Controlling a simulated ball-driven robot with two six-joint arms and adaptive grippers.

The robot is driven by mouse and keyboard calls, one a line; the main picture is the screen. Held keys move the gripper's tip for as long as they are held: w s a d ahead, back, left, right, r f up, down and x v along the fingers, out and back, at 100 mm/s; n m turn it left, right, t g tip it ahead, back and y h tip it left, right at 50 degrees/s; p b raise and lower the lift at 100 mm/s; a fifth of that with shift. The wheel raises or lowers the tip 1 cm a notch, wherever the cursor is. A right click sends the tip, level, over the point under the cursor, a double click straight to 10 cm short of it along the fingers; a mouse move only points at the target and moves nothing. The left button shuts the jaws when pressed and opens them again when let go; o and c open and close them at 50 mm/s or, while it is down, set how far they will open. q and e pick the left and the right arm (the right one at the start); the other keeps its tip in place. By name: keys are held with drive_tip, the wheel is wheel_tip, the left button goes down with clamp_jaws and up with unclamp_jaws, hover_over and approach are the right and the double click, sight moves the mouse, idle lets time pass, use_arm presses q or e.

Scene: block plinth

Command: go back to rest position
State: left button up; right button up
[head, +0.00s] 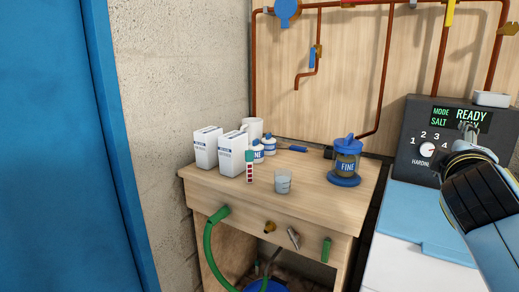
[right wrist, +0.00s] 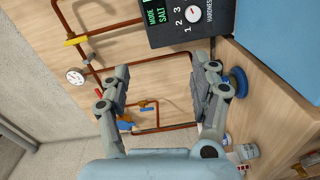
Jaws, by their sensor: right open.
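My right gripper (head: 468,130) is raised in front of the grey control panel (head: 436,133) at the right of the head view. In the right wrist view, my right gripper (right wrist: 163,78) has its two fingers spread wide apart with nothing between them. The panel's display (head: 460,118) reads MODE READY and SALT, partly hidden by the gripper. The panel's round white dial (head: 427,149) also shows in the right wrist view (right wrist: 193,14), beyond the fingertips. I cannot tell how near the fingers are to the panel. My left gripper is in neither view.
A wooden bench (head: 316,200) holds white cartons (head: 207,147), small bottles, a glass of water (head: 283,181) and a blue-lidded FINE jar (head: 346,160). Copper pipes (head: 383,70) run along the back board. A blue door (head: 60,150) fills the left.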

drive_tip(key=s+a+f+m+g+y, duration=0.1)
drive_tip(key=s+f+m+g+y, duration=0.4)
drive_tip(key=s+f, duration=0.85)
drive_tip(key=s+a+f+m+g+y, duration=0.2)
drive_tip(key=s+a+f+g, duration=0.15)
drive_tip(key=s, duration=0.65)
drive_tip(key=s+a+f+m+g+y, duration=0.2)
drive_tip(key=s+a+f+g, duration=0.15)
drive_tip(key=s, duration=0.55)
drive_tip(key=s+d+f+g+b, duration=0.1)
drive_tip(key=s+f+b, duration=0.1)
drive_tip(key=f, duration=1.4)
drive_tip(key=s+d+f+b, duration=0.1)
drive_tip(key=f+b, duration=0.1)
drive_tip(key=f, duration=1.4)
use_arm(q)
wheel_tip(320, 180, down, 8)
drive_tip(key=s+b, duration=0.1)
drive_tip(key=b, duration=0.2)
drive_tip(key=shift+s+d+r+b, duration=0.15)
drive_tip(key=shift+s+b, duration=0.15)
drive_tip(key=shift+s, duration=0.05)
use_arm(e)
drive_tip(key=s+d+f+g, duration=0.1)
drive_tip(key=s+f, duration=1.6)
drive_tip(key=s, duration=0.2)
drive_tip(key=shift+s+d+f+g+h, duration=0.15)
drive_tip(key=shift+f+g+h, duration=0.15)
drive_tip(key=shift+f, duration=0.05)
